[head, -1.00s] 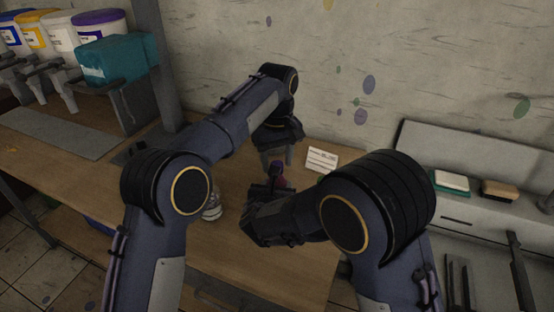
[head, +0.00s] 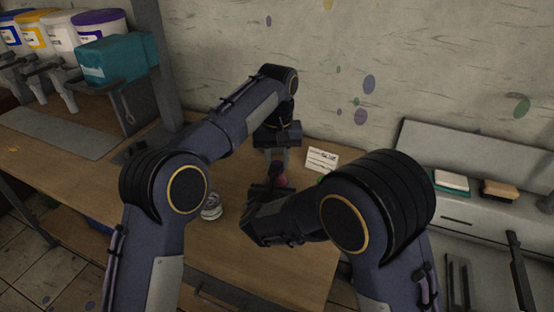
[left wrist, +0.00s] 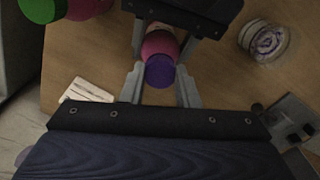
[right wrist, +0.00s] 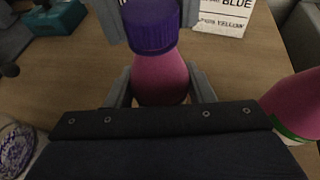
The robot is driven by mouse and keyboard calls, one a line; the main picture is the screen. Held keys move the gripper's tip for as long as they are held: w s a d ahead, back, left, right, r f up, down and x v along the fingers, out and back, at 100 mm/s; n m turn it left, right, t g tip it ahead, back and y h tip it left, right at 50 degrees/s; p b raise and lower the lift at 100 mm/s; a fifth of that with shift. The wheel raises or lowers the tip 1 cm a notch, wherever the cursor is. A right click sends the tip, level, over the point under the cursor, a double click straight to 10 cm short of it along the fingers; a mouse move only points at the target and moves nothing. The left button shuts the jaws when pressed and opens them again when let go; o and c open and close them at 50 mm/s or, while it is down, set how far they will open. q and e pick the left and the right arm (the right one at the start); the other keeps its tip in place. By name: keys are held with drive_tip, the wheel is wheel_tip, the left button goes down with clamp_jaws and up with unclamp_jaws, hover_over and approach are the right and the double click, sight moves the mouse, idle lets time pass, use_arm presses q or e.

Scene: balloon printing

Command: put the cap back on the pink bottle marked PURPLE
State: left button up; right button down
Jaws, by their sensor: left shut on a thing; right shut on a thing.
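The pink bottle (right wrist: 160,75) stands on the wooden table, and its pink side also shows in the head view (head: 283,182). My right gripper (right wrist: 160,88) is shut on its body. The purple cap (right wrist: 150,27) is at the top of the bottle, seemingly touching its neck; it also shows in the left wrist view (left wrist: 160,72). My left gripper (left wrist: 159,80) is shut on this cap from above. How far the cap is seated or threaded cannot be told. No PURPLE marking is readable on the bottle.
A second pink bottle (left wrist: 85,8) with a green cap (left wrist: 42,8) stands close by. A clear jar with purple marks (head: 211,207) is left of my grippers. A white printed card (head: 322,160) stands behind. A teal box (head: 117,58) and paint buckets are at the left.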

use_arm(q)
drive_tip(key=m, duration=0.7)
drive_tip(key=o, duration=1.1)
drive_tip(key=shift+r, duration=2.25)
drive_tip(key=shift+c, duration=0.4)
